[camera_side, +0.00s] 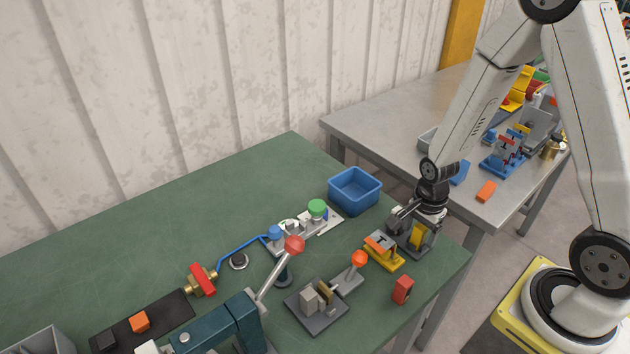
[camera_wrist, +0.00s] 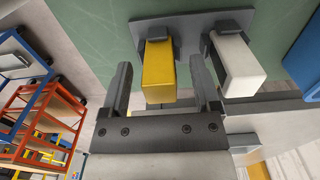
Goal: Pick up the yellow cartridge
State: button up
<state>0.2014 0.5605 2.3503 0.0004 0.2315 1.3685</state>
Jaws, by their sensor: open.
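The yellow cartridge (camera_wrist: 159,70) stands in a dark grey holder (camera_wrist: 197,22) in the wrist view. In the side view the yellow cartridge (camera_side: 417,236) shows below my gripper (camera_side: 405,217), near the right end of the green table. My gripper (camera_wrist: 160,88) is open, with one finger on each side of the yellow cartridge in the wrist view. Whether the fingers touch it cannot be told. A white cartridge (camera_wrist: 236,64) sits in the same holder, just right of my right finger in the wrist view.
A blue bin (camera_side: 355,190) stands behind and left of my gripper. A yellow-based fixture (camera_side: 383,252) is close on the left, and a red block (camera_side: 402,290) lies in front. A grey table (camera_side: 375,125) stands beyond. Open green surface lies at the back left.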

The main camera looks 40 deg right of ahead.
jog(key=shift+f, duration=0.25)
dwell(0.3)
grip_shut()
